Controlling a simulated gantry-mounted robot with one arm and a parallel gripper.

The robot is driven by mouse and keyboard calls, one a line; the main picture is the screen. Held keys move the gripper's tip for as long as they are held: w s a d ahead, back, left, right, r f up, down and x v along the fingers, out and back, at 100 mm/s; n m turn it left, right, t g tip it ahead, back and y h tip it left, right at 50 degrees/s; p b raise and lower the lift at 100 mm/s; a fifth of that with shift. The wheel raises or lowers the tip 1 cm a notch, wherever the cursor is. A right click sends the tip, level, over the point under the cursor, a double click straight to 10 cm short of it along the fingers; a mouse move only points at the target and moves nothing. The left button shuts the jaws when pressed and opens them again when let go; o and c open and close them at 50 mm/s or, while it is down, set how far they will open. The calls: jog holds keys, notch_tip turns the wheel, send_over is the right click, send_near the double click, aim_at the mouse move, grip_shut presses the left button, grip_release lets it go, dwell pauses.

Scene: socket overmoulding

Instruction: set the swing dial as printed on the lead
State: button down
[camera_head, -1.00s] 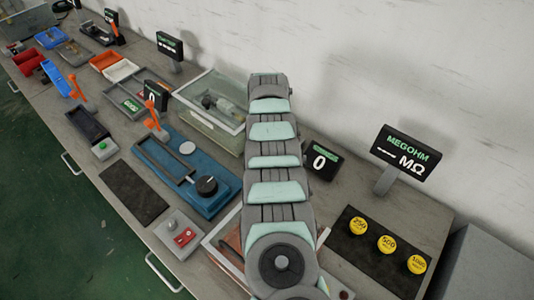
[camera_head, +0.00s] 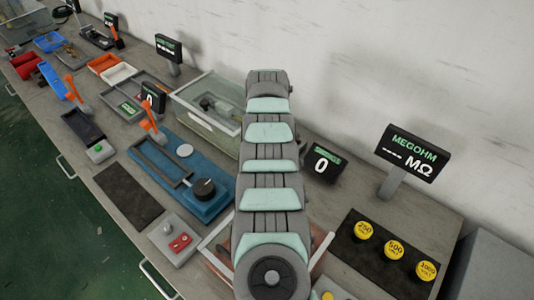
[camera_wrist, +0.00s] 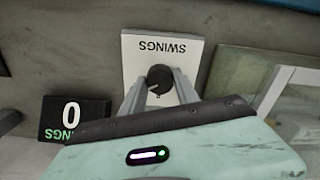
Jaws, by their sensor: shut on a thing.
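The swing dial (camera_wrist: 159,76) is a black round knob with a pale pointer line, on a white plate (camera_wrist: 190,46) marked SWINGS, seen upside down in the wrist view. My gripper (camera_wrist: 160,84) is shut on the dial, one finger on each side of it. The pointer points to the lower left in that view. The swings display (camera_wrist: 72,118) reads 0, and it also shows in the head view (camera_head: 323,163). My arm hides the dial and gripper in the head view. No print on a lead can be read.
A clear-walled tank (camera_head: 208,108) stands left of my arm. The megohm display (camera_head: 412,152) shows dashes. Several yellow voltage buttons (camera_head: 394,250) sit on a black mat at right. A blue fixture (camera_head: 190,165) with a black knob and a red-button box (camera_head: 175,240) lie at left.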

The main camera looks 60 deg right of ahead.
jog(key=shift+f+m, duration=0.15)
jog(key=shift+m, duration=0.15)
dwell(0.4)
jog(key=c, duration=0.9)
grip_release()
jog(key=shift+r, duration=0.2)
notch_tip(320, 180, up, 11)
jog(key=p, duration=0.1)
jog(key=shift+f+p, duration=0.2)
jog(key=shift+p, duration=0.15)
